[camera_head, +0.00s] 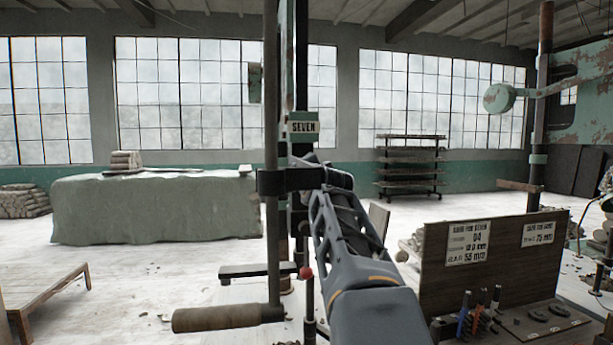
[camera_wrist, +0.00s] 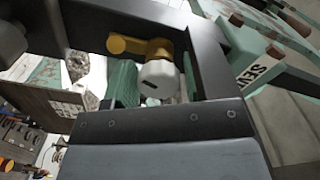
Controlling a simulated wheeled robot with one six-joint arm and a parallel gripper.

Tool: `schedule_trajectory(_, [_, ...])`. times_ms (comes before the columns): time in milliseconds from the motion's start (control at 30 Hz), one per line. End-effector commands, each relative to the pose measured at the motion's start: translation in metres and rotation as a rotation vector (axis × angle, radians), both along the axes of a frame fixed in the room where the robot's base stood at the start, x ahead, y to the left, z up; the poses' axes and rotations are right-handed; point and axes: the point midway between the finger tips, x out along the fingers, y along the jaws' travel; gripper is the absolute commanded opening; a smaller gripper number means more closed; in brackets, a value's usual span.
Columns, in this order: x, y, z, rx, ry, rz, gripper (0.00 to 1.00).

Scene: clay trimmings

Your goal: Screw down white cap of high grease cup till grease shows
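The white cap (camera_wrist: 159,82) shows in the wrist view, below a brass-coloured fitting (camera_wrist: 142,47). It has a small dark mark on its face. Its thread is hidden, and no grease can be made out. I see a gap beside the cap and no clear contact. In the head view my gripper (camera_head: 288,181) is at the post just under the SEVEN sign (camera_head: 303,127); the cap is hidden there.
A wooden board with cards (camera_head: 490,262) stands at the right, with tools (camera_head: 480,312) before it. A roller handle (camera_head: 228,317) sticks out left of my arm. A cloth-covered block (camera_head: 150,210) is behind at left.

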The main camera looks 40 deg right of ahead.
Motion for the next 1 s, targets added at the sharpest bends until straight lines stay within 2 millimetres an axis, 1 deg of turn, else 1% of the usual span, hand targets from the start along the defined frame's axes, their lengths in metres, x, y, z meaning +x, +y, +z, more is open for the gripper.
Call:
schedule_trajectory(33, [0.0, 0.0, 0.0, 0.0, 0.0, 0.0, 0.55])
schedule_trajectory(100, [0.0, 0.0, 0.0, 0.0, 0.0, 0.0, 0.61])
schedule_trajectory(133, [0.0, 0.0, 0.0, 0.0, 0.001, 0.0, 0.63])
schedule_trajectory(367, [-0.001, 0.0, 0.0, 0.0, 0.002, 0.0, 0.63])
schedule_trajectory(467, [-0.006, 0.003, -0.001, -0.001, 0.0, 0.0, 0.63])
schedule_trajectory(567, [-0.018, 0.009, -0.002, -0.002, -0.002, 0.0, 0.63])
schedule_trajectory(800, [-0.063, 0.03, -0.003, -0.003, -0.003, -0.001, 0.63])
schedule_trajectory(1000, [-0.095, 0.046, -0.002, -0.002, -0.001, -0.001, 0.63])
